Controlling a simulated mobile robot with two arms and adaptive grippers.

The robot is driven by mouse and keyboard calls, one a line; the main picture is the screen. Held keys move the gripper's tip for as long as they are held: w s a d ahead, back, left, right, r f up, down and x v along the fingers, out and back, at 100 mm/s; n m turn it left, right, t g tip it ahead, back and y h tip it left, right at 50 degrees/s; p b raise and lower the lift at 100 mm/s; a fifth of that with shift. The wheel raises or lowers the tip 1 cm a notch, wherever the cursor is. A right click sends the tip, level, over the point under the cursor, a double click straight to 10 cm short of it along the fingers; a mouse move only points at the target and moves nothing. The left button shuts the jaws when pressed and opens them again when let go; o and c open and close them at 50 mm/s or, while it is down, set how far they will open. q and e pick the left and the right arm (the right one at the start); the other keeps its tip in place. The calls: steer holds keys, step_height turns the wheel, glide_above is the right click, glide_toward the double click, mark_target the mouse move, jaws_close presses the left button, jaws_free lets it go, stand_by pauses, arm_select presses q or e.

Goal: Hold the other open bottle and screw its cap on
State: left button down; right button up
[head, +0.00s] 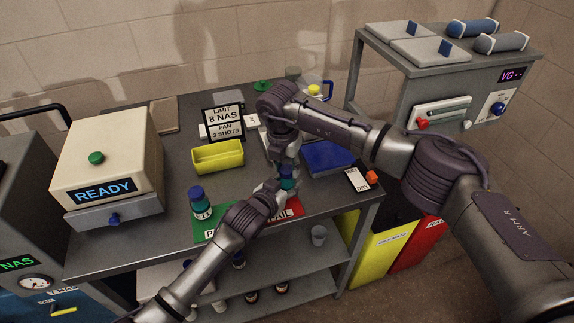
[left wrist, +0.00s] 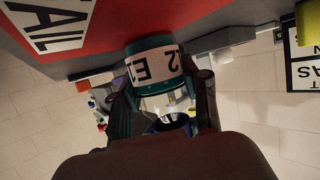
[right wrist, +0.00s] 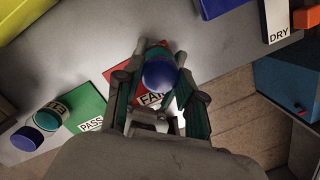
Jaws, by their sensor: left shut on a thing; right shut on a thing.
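A teal bottle with a white label stands at the red FAIL mat (head: 292,207); it shows large in the left wrist view (left wrist: 150,62). My left gripper (head: 277,187) is shut on its body. A dark blue cap (right wrist: 160,73) sits between the fingers of my right gripper (right wrist: 157,92), which is shut on it from above. In the head view my right gripper (head: 287,160) is right over the bottle. Whether the cap is seated on the threads is hidden by the fingers. Another teal bottle (head: 201,212) with a blue cap on stands on the green PASS mat (head: 228,227).
A yellow tray (head: 217,158), a sign (head: 224,122) and a blue tray (head: 330,158) lie behind the grippers. A READY box (head: 108,160) stands at the left. A WET/DRY card (head: 357,179) is near the right edge. Yellow and red bins stand below right.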

steer(key=m, duration=0.5)
steer(key=shift+w+a+m+g+h, duration=0.1)
steer(key=shift+a+m+g+h, duration=0.05)
steer(key=shift+m+g+h, duration=0.15)
steer(key=m, duration=0.5)
steer(key=shift+m+g, duration=0.4)
steer(key=m, duration=0.5)
steer(key=shift+w+g, duration=0.1)
steer(key=shift+g, duration=0.3)
steer(key=m, duration=0.4)
steer(key=shift+g, duration=0.3)
steer(key=o, duration=0.7)
steer(key=shift+c, duration=0.2)
